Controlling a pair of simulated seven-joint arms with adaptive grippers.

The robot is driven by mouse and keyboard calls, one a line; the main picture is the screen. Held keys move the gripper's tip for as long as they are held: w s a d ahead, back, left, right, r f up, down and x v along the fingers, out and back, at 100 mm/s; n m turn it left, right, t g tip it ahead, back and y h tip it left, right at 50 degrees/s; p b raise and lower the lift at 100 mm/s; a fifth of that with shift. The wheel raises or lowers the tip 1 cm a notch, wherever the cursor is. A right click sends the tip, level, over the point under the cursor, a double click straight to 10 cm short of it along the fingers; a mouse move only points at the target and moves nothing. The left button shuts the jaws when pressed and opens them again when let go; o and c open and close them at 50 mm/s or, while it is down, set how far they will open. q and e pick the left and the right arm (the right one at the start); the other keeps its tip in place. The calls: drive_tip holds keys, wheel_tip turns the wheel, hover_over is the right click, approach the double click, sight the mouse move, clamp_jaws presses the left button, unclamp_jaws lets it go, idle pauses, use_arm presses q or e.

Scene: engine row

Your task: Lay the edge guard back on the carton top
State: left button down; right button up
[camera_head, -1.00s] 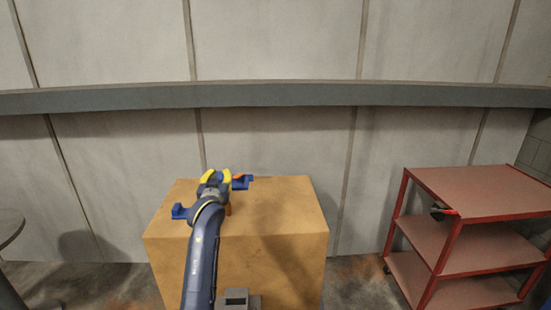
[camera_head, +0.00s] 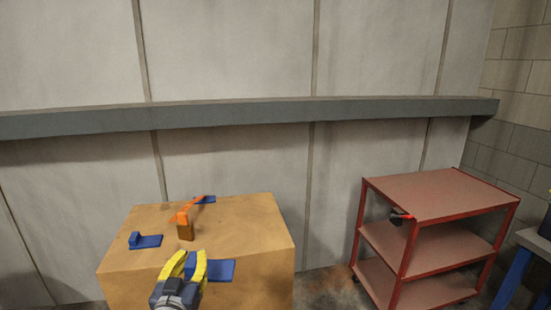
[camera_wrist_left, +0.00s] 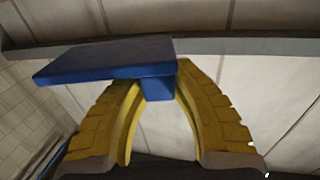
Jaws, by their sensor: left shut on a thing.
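My left gripper (camera_head: 190,262) is shut on a blue edge guard (camera_head: 217,270). In the left wrist view, the guard (camera_wrist_left: 105,60) has a flat plate reaching left and a short block (camera_wrist_left: 158,88) between the yellow fingertips. In the head view it overlaps the front part of the carton top (camera_head: 245,222); I cannot tell its height above it. Another blue guard-like piece (camera_head: 148,241) lies near the carton's left edge, and a further blue piece (camera_head: 206,199) at its back edge. The right gripper is out of view.
An orange-handled brush-like thing (camera_head: 186,228) stands on the carton, behind the gripper. The carton's right part is clear. A red cart (camera_head: 440,195) stands to the right with a black and red item (camera_head: 400,217) at its corner. A grey rail runs along the wall behind.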

use_arm(q)
drive_tip(key=s+f, duration=0.2)
drive_tip(key=f, duration=0.3)
drive_tip(key=shift+s+d, duration=0.35)
drive_tip(key=shift+s, duration=0.05)
drive_tip(key=shift+s+r, duration=0.15)
drive_tip(key=shift+r, duration=0.4)
drive_tip(key=s+f, duration=0.5)
drive_tip(key=s, duration=0.4)
drive_tip(key=shift+s, duration=0.35)
